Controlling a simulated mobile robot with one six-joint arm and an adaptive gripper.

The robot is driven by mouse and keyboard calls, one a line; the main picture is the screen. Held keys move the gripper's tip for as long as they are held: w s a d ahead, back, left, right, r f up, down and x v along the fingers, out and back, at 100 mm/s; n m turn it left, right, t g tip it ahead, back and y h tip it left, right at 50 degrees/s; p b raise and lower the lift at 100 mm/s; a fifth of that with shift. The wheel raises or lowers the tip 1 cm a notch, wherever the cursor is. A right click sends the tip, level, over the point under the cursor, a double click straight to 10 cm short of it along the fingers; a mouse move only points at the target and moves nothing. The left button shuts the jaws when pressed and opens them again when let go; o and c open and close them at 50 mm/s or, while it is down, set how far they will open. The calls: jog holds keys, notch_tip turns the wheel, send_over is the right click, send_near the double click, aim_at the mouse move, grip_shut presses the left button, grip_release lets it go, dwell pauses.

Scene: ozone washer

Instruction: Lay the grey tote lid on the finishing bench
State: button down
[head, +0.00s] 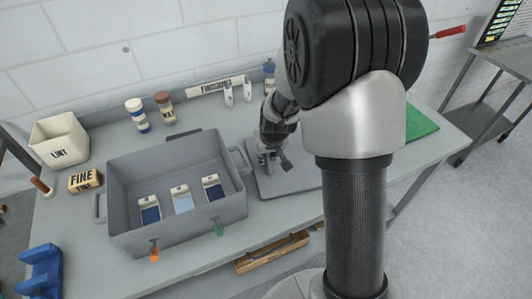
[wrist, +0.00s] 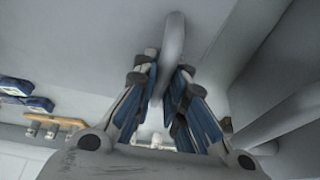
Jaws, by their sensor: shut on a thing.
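The grey tote lid (head: 262,185) is a flat grey panel on the finishing bench (head: 190,268), just right of the grey tote (head: 128,216). My arm hides its right part. My gripper (head: 272,162) points down at the lid's upper side. In the wrist view my gripper (wrist: 168,78) has its two fingers on either side of a grey curved handle (wrist: 173,45), shut on it. The lid looks level and at bench height; whether it touches the bench or hangs just above it I cannot tell.
The open tote holds three blue-and-white packs (head: 182,199). A LINT bin (head: 58,140), a FINE block (head: 85,180), jars (head: 137,115) and white bottles (head: 228,93) stand around it. A green mat (head: 422,121) lies at the right end. A wooden frame (head: 270,253) is below the front edge.

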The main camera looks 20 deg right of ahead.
jog(key=c, duration=1.6)
grip_release()
jog(key=shift+o, duration=0.2)
